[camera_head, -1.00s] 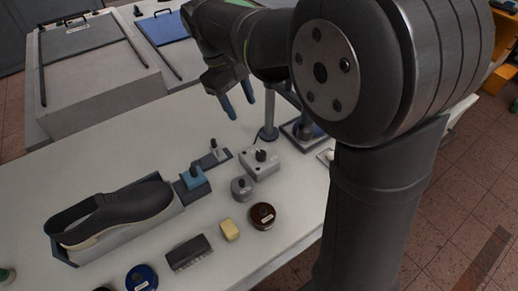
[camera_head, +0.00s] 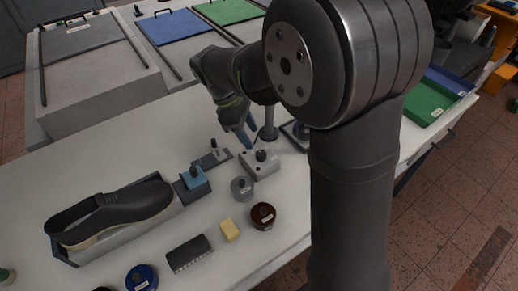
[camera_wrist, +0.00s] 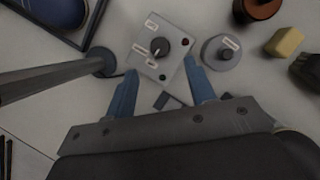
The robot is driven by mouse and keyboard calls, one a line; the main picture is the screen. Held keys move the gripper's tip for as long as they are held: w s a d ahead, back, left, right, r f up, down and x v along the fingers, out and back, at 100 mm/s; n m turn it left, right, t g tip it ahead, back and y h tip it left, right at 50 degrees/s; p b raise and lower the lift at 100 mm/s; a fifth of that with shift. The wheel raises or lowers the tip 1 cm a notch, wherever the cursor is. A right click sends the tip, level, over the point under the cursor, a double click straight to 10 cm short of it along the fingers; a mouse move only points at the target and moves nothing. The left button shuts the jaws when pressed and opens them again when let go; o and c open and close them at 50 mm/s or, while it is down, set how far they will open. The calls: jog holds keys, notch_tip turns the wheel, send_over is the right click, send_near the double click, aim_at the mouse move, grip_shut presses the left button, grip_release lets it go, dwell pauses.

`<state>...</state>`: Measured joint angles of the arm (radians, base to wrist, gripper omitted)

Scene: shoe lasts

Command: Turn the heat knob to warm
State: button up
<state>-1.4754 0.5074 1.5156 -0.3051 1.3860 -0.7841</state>
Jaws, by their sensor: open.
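The heat knob (camera_wrist: 159,46) is a dark round knob on a light grey control box (camera_wrist: 177,63) with small white labels and a red light. In the head view the knob (camera_head: 261,155) stands on top of the box (camera_head: 252,168). My gripper (camera_wrist: 164,84) is open and empty, its two blue fingers apart, with the box between and beyond their tips in the wrist view. In the head view my gripper (camera_head: 247,140) is above and just behind the box. I cannot read the labels or tell the knob's setting.
A metal post (camera_wrist: 50,76) stands left of the box in the wrist view. A grey round weight (camera_wrist: 221,52) is close on its right. A yellow block (camera_head: 229,229), brown tin (camera_head: 263,215), brush (camera_head: 188,253) and shoe on a last (camera_head: 112,212) share the table.

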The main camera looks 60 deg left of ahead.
aim_at(261, 153)
jog(key=x, duration=0.7)
jog(key=shift+w+f, duration=0.1)
jog(key=shift+f, duration=0.15)
jog(key=c, duration=1)
jog(key=shift+m, duration=0.4)
jog(key=m+g, duration=0.1)
jog(key=m, duration=0.1)
jog(key=m+g+h, duration=0.1)
jog(key=m, duration=0.2)
jog(key=shift+w+a+m, duration=0.1)
jog(key=shift+w+m, duration=0.05)
jog(key=shift+m, duration=0.15)
jog(key=m+g, duration=0.2)
jog(key=m, duration=0.3)
jog(key=shift+w, duration=0.15)
jog(key=shift+r+m, duration=0.1)
jog(key=shift+m, duration=0.2)
